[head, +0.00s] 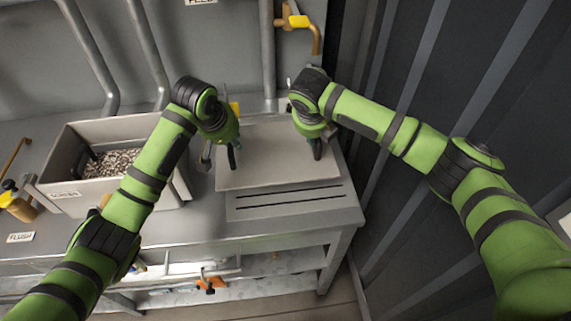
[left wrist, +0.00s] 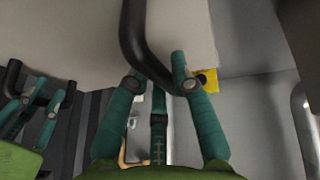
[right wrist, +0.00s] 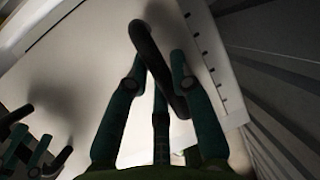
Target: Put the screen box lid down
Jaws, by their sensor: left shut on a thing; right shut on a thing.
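The lid (head: 275,165) is a flat light grey plate with two black bar handles, over the right end of the metal counter. I cannot tell whether it touches the counter. My left gripper (head: 231,146) is shut on its left handle (left wrist: 133,40). My right gripper (head: 314,142) is shut on its right handle (right wrist: 145,45). The fingers partly hide both handles. The open grey screen box (head: 62,165), with a label on its front and grainy bits inside, stands to the left of the lid.
A slotted panel (head: 290,203) lies in front of the lid. A dark ribbed wall (head: 415,75) closes off the right side. Pipes (head: 268,50) and a yellow-handled valve (head: 298,21) are behind. Another valve (head: 18,203) is at the far left. A lower shelf (head: 225,282) holds small parts.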

